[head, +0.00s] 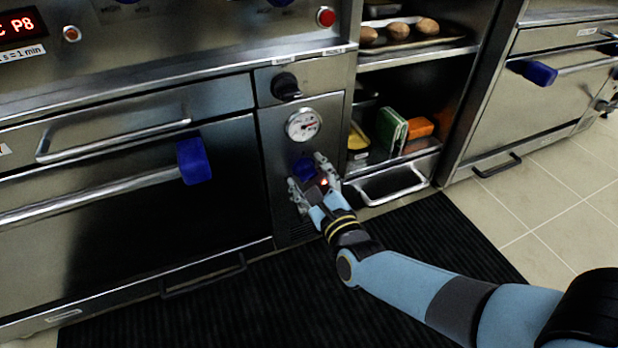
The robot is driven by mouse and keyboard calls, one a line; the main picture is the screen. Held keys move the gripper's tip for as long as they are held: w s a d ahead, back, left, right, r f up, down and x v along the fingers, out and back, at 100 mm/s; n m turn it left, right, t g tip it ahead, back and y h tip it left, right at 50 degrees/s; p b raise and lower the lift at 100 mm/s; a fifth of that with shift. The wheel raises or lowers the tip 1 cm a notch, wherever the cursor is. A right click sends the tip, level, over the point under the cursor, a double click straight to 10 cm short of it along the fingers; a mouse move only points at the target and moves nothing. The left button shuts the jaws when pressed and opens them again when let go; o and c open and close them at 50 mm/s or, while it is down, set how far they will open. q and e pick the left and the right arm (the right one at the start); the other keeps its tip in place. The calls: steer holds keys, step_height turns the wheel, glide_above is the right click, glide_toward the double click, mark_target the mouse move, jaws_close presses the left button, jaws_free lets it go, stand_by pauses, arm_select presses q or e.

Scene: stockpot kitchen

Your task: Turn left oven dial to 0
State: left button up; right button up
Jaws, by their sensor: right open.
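The left oven (150,190) is a steel front with a dark door. On the narrow panel at its right are a black knob (285,85), a round white gauge (303,124) and, below that, a dark blue dial (303,166). My right gripper (306,172) is open at the blue dial, with one finger on each side of it. Whether the fingers touch the dial I cannot tell. The gripper partly hides the dial, and its setting cannot be read. My left gripper is not in view.
A steel handle (390,188) juts out close to my right gripper. A black mat (430,235) covers the floor.

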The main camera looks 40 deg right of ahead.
steer(key=shift+w, duration=0.1)
steer(key=c, duration=1.1)
steer(key=shift+n, duration=0.3)
